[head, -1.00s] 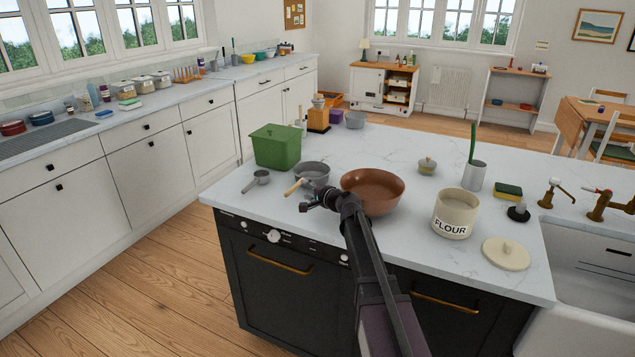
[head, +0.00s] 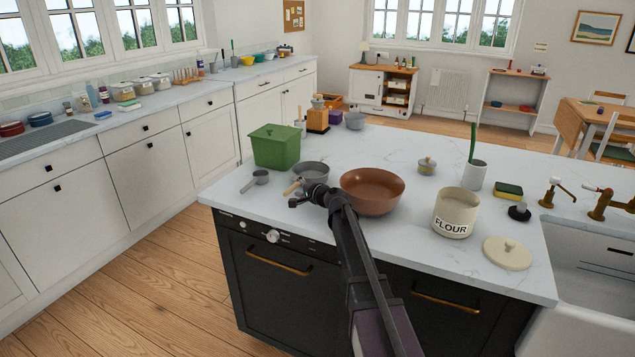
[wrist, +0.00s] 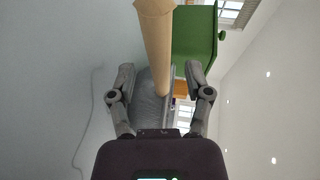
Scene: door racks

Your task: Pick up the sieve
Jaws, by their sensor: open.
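The sieve, a grey round bowl (head: 314,169) with a wooden handle, sits on the near left part of the island worktop. Its handle points toward the front edge. My gripper (head: 297,195) is at the handle in the head view, and my wrist covers part of the sieve. In the wrist view my open gripper (wrist: 158,76) has one finger on each side of the wooden handle (wrist: 156,45). Whether a finger touches the handle cannot be told. The grey bowl shows partly behind the handle.
A copper-brown pan (head: 372,190) stands close to the right of my wrist. A small grey scoop (head: 257,178) lies to the left, with a green lidded box (head: 275,147) behind it. A flour jar (head: 455,213) and its lid (head: 507,253) are farther right.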

